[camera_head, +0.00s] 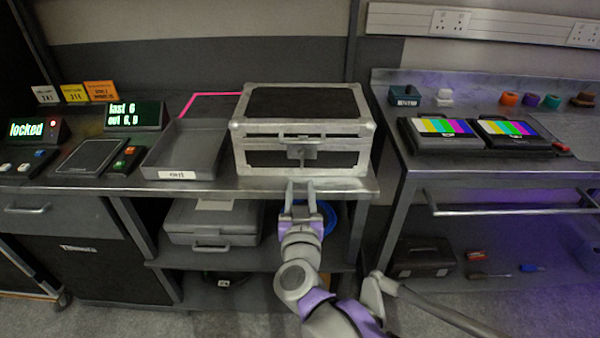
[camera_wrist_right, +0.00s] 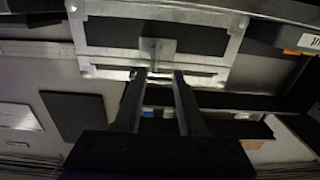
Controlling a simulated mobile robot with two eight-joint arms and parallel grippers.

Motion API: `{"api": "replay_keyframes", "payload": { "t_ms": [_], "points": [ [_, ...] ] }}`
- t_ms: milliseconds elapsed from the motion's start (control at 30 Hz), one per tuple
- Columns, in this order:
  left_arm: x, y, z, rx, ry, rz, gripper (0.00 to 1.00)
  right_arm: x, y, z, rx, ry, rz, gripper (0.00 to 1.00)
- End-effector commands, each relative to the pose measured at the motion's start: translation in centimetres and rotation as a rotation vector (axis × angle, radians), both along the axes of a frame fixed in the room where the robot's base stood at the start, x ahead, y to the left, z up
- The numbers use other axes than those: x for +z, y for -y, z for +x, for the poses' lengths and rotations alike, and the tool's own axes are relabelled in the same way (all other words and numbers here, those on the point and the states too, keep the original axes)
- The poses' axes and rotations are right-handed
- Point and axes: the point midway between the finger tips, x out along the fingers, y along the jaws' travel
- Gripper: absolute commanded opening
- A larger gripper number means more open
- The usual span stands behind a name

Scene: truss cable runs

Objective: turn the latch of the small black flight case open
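The small black flight case (camera_head: 300,105) has black panels and silver metal edging and stands closed on the metal bench. Its latch (camera_head: 302,150) is a grey metal piece at the middle of the front face. The case (camera_wrist_right: 205,40) and latch (camera_wrist_right: 155,50) also show in the right wrist view. My right gripper (camera_head: 300,190) is just below and in front of the latch. In the wrist view its two fingers (camera_wrist_right: 159,75) are apart, with nothing clearly between them; the latch is just beyond the tips. My left gripper is not in view.
A grey tray (camera_head: 185,150) stands close left of the case. Farther left are a keypad and lit displays (camera_head: 135,115). A lower shelf holds a grey case (camera_head: 212,222). A second bench (camera_head: 490,170) with colour-bar screens stands right, across a gap.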

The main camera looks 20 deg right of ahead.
Motion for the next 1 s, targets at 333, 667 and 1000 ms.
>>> {"api": "replay_keyframes", "payload": {
  "t_ms": [333, 667, 1000],
  "points": [
    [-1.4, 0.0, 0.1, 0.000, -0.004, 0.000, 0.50, -0.2, 1.7, 4.8, -0.022, -0.001, -0.004, 0.40],
    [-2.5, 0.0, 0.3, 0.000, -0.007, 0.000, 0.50, -0.2, 3.0, 9.6, -0.019, -0.001, -0.002, 0.40],
    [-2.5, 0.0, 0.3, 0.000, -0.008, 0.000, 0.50, -0.1, 3.2, 10.3, -0.018, -0.001, -0.002, 0.40]
  ]
}}
